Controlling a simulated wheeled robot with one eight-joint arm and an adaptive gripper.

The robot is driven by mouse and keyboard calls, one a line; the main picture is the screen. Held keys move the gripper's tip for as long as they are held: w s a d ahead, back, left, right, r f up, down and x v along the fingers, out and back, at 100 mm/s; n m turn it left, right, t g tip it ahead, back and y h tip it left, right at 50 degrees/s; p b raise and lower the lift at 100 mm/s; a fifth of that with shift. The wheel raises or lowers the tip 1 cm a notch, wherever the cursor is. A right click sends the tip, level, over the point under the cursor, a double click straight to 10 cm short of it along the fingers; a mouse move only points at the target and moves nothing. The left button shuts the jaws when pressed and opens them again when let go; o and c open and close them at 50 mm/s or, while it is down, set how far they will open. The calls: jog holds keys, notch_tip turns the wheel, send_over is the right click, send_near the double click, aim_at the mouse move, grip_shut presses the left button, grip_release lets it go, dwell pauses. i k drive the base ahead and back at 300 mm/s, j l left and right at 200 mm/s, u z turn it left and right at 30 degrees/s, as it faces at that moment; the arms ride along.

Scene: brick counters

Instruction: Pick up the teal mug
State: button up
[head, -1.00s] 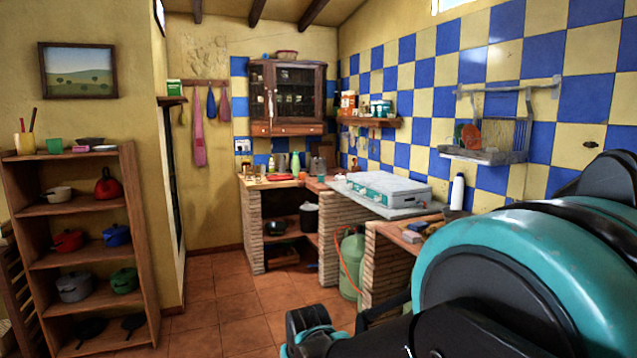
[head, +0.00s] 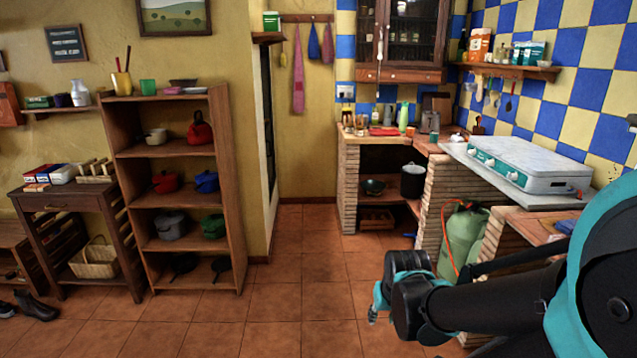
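My dark and teal arm reaches in from the lower right, over the floor in front of the counters. No gripper fingers can be made out, and nothing is seen held.
The wooden shelf unit (head: 227,180) holds pots and pans. A side table (head: 75,199) stands left of it. Brick counters (head: 349,190) carry bottles and a grey-white stove (head: 535,165). A green gas bottle (head: 462,243) stands beneath. The tiled floor (head: 270,315) is open between.

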aim_at(433, 137)
jog(key=i+l, duration=0.2)
jog(key=i, duration=0.3)
jog(key=i+l, duration=0.15)
jog(key=i, duration=0.3)
jog(key=i+l, duration=0.2)
jog(key=i, duration=0.3)
jog(key=i+l, duration=0.15)
jog(key=i, duration=0.3)
jog(key=i+l, duration=0.2)
jog(key=i, duration=0.3)
jog(key=i+l, duration=0.2)
jog(key=i, duration=0.3)
jog(key=i+z, duration=0.2)
jog(key=z, duration=0.25)
jog(key=i+j+z, duration=0.15)
jog(key=z, duration=0.3)
jog(key=i+j+z, duration=0.15)
jog(key=z, duration=0.35)
